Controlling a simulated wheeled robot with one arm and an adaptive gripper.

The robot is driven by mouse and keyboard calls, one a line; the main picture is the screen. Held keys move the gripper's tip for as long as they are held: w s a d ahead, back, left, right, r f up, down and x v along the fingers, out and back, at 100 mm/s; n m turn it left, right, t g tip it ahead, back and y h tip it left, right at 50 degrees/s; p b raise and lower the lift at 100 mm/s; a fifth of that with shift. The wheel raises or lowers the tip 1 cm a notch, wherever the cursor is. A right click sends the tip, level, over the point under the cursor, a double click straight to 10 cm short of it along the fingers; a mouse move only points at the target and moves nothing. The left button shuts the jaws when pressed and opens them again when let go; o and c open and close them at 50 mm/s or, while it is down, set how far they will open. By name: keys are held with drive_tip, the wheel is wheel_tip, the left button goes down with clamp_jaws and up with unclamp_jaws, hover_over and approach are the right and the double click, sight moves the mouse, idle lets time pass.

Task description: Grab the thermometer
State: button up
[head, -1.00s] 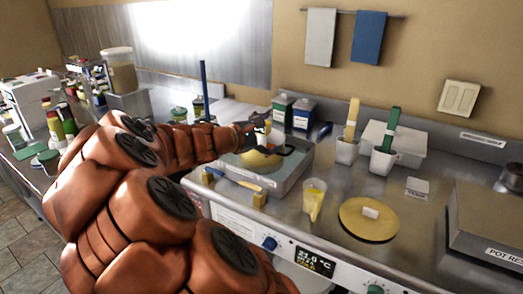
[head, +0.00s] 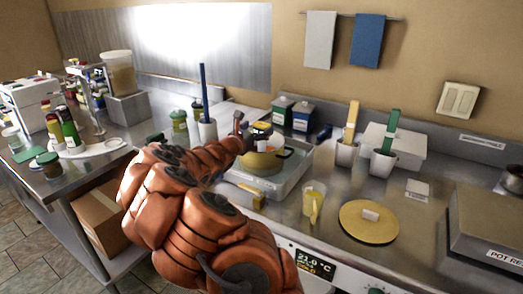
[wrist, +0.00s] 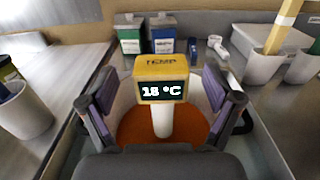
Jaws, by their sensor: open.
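The thermometer (wrist: 160,67) has a yellow head marked TEMP, a dark display reading 18 °C and a white stem. In the wrist view it stands upright, its stem going down into the orange contents of a bucket (wrist: 132,126). My gripper (wrist: 160,94) is open, with one purple-padded finger on each side of the yellow head and gaps between. In the head view my gripper (head: 264,143) is over the yellow-looking bucket (head: 262,162). The thermometer is hard to make out there.
The bucket stands in a grey metal basin (head: 268,193). Behind it are a green canister (head: 282,111) and a blue canister (head: 303,117). White cups with paddles (head: 347,154) are farther back.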

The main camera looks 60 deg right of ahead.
sight(265, 124)
drive_tip(key=d, duration=0.2)
drive_tip(key=d+p, duration=0.1)
drive_tip(key=shift+d+f, duration=0.2)
drive_tip(key=shift+d, duration=0.2)
drive_tip(key=shift+d+p, duration=0.3)
drive_tip(key=shift+d, duration=0.35)
clamp_jaws()
